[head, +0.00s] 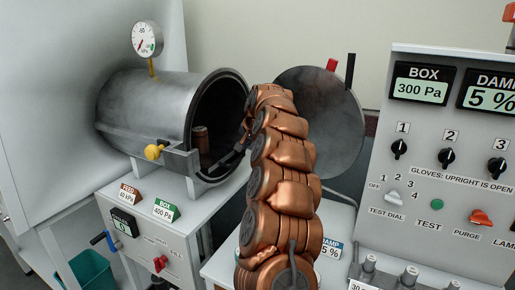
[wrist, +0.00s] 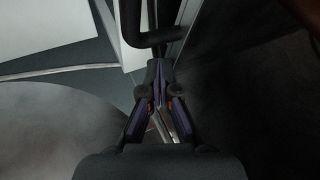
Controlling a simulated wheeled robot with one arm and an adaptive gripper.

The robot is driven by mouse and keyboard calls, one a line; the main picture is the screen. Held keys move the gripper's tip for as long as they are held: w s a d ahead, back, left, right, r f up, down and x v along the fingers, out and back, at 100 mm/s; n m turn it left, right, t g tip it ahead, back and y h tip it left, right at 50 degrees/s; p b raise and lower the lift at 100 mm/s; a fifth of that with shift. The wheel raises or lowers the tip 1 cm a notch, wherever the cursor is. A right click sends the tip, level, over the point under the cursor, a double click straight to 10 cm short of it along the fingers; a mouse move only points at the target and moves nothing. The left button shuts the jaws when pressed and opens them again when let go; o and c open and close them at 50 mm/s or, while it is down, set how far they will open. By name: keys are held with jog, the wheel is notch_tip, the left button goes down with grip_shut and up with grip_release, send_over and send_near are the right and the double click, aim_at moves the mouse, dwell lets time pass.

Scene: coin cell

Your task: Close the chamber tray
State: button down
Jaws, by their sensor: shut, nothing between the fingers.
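The chamber (head: 150,108) is a grey metal cylinder lying on its side, with its round mouth open to the right. A brown can-like object (head: 201,139) stands inside the mouth; the tray under it is mostly in shadow and cannot be made out clearly.
The round chamber door (head: 335,125) stands open behind my arm. A yellow knob (head: 153,152) and a pressure gauge (head: 147,39) are on the chamber. A control panel (head: 440,180) fills the right side. A teal bin (head: 91,271) is at lower left.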

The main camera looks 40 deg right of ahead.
aim_at(230, 144)
jog(key=shift+w+a+p, duration=0.2)
jog(key=shift+w+a, duration=0.25)
jog(key=shift+w, duration=0.65)
jog(key=shift+w+a+p, duration=0.25)
jog(key=shift+w+a, duration=0.2)
jog(key=shift+w, duration=0.7)
jog(key=shift+w+a+p, duration=0.2)
jog(key=shift+w+a, duration=0.25)
jog(key=shift+w, duration=0.65)
jog(key=shift+s+d+f+b, duration=0.1)
jog(key=shift+s+d+b, duration=0.15)
jog(key=shift+s+b, duration=0.15)
jog(key=s, duration=0.1)
jog(key=s+d+b, duration=0.1)
jog(key=s, duration=0.1)
jog(key=shift+s+r, duration=0.2)
jog(key=b+v, duration=0.2)
jog(key=v, duration=0.7)
jog(key=shift+s+a+r, duration=0.1)
jog(key=shift+r, duration=0.2)
